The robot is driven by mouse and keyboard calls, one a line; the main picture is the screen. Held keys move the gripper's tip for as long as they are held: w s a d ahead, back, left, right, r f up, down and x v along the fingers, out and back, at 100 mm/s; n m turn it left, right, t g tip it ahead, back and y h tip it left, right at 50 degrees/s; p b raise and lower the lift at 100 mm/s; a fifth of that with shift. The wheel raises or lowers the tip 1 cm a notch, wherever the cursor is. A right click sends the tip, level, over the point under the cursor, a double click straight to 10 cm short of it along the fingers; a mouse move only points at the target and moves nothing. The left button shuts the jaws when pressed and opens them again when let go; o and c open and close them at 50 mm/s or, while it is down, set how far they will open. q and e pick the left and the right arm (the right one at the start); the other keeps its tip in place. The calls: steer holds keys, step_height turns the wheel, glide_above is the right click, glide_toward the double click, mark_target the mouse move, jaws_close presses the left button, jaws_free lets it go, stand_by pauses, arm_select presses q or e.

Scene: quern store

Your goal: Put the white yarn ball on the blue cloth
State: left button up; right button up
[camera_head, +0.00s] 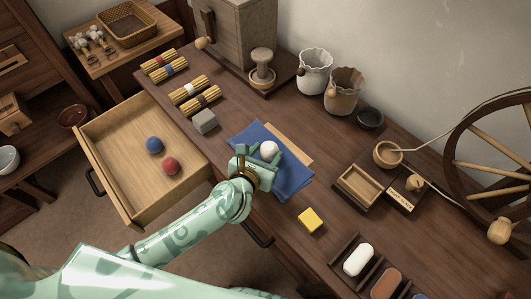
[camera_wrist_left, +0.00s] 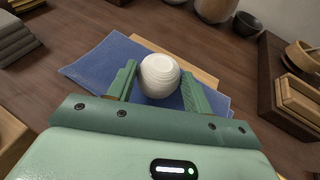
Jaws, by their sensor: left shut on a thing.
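The white yarn ball (camera_head: 269,148) is between the fingers of my left gripper (camera_head: 260,157), which is shut on it. In the left wrist view the ball (camera_wrist_left: 160,76) sits between the two green fingers (camera_wrist_left: 158,88). The blue cloth (camera_head: 294,183) lies on the bench beneath the gripper and ball, and it spreads to both sides of them in the wrist view (camera_wrist_left: 92,66). I cannot tell whether the ball touches the cloth or is held just above it. My right gripper is not in view.
A pale board (camera_head: 290,145) shows at the cloth's far edge. A grey block (camera_head: 205,121) and a yellow block (camera_head: 311,220) stand nearby. The open drawer (camera_head: 122,160) holds a blue ball (camera_head: 154,145) and a red ball (camera_head: 171,166). A small wooden tray (camera_head: 360,187) stands right.

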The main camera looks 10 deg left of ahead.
arm_select(q)
steer(key=shift+f+b, duration=0.35)
steer(key=shift+f, duration=0.15)
steer(key=o, duration=1)
steer(key=shift+c, duration=0.2)
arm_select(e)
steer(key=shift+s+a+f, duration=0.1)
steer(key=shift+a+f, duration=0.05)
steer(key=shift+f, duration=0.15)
arm_select(q)
steer(key=shift+r, duration=0.1)
steer(key=shift+s+a+r+p, duration=0.1)
steer(key=shift+s+r+p, duration=0.3)
steer(key=shift+r+p, duration=0.3)
steer(key=p+v, duration=0.2)
steer(key=v, duration=0.8)
steer(key=shift+s+r+p, duration=0.1)
steer(key=shift+s+p, duration=0.05)
steer(key=shift+p, duration=0.25)
steer(key=shift+s+a, duration=0.1)
steer(key=shift+s, duration=0.2)
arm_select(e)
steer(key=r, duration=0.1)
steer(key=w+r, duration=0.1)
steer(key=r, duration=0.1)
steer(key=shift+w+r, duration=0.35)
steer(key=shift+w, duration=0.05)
